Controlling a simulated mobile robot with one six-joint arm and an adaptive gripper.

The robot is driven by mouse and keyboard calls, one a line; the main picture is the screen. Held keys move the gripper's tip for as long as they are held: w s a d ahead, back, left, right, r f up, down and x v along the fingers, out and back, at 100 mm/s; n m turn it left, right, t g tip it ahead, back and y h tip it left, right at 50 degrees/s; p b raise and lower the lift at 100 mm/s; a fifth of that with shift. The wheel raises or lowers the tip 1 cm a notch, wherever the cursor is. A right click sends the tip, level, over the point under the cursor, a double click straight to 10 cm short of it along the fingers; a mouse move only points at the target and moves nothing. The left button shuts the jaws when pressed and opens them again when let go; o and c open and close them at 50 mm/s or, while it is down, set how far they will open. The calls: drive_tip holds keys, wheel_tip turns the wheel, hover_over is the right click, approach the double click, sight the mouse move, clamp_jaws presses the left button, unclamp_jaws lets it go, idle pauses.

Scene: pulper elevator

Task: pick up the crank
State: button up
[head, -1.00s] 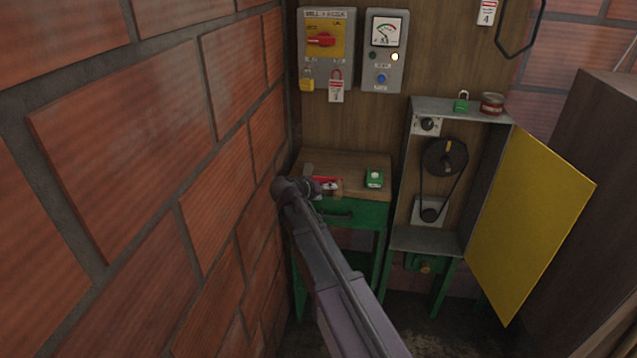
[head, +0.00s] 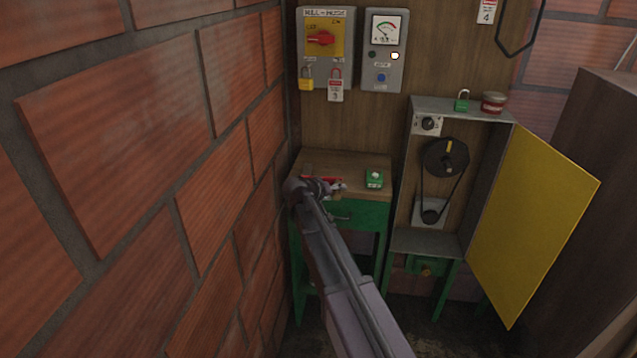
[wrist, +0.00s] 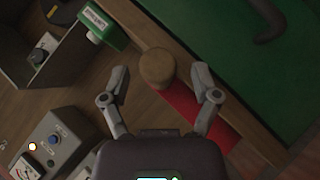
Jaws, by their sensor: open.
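The crank appears to be the red bar with a round wooden knob on the small table. Its red part (head: 322,179) shows in the head view behind my gripper (head: 328,187). In the wrist view the wooden knob (wrist: 157,66) stands between the two fingers of my gripper (wrist: 160,78), with a gap on each side. The red bar (wrist: 185,105) runs below the knob toward the lower right, partly behind the right finger. My gripper is open and empty.
The wooden table (head: 358,165) has a green drawer (head: 365,214) with a dark handle. A green box (head: 374,178) stands right of the crank. The brick wall (head: 150,170) is close on the left. An open cabinet (head: 475,200) with a yellow door (head: 535,225) stands right.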

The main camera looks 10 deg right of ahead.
clamp_jaws()
drive_tip(key=shift+r, duration=0.2)
idle(0.3)
wheel_tip(320, 180, up, 3)
drive_tip(key=p, duration=0.3)
drive_tip(key=shift+p, duration=0.3)
drive_tip(key=s+r+p, duration=0.1)
drive_tip(key=s, duration=1.5)
drive_tip(key=shift+r, duration=0.3)
drive_tip(key=shift+a, duration=0.1)
